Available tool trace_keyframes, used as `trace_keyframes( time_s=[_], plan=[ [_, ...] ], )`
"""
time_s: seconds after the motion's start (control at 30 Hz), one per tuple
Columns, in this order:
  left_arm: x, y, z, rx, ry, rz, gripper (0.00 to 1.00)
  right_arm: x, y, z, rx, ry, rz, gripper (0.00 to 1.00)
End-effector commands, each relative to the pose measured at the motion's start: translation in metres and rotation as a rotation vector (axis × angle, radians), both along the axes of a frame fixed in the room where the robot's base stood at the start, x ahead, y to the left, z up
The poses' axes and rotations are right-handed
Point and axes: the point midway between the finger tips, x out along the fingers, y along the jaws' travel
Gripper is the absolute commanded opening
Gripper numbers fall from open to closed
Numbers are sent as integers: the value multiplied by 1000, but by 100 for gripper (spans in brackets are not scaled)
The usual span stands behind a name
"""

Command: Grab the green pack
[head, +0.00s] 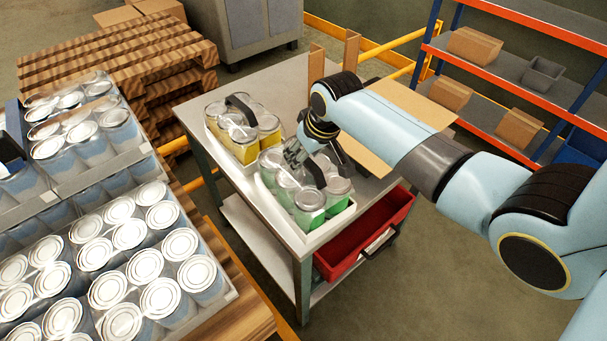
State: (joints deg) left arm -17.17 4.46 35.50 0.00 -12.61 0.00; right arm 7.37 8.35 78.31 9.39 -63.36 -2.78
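The green pack (309,217), several clear-topped jars with green lower parts and a dark handle (315,172), stands on the near part of the grey workbench (205,98). My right gripper (292,163) reaches in from the right and points down at the rear left of the green pack, over or against its jar tops. Whether it touches the pack, and whether its fingers are open, is too small to tell. The dark handle stands just right of the fingers. My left gripper is not in view.
A similar yellow pack (243,132) with a dark handle stands behind the green one. An open cardboard box (408,103) is at the bench's right, partly behind my arm. A red drawer (362,244) sticks out below. Trays of cans (128,262) fill the left. Shelves (490,75) stand at right.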

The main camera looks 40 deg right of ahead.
Motion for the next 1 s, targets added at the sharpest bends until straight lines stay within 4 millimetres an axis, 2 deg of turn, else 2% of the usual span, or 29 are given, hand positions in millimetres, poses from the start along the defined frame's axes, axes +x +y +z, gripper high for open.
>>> trace_keyframes(
  time_s=[0.67, 1.0],
  plan=[
    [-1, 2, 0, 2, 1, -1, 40, 0, 0, -5, 0, 0, 0, 48],
    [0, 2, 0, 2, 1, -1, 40, 0, 0, -5, 0, 0, 0, 5]
  ],
)
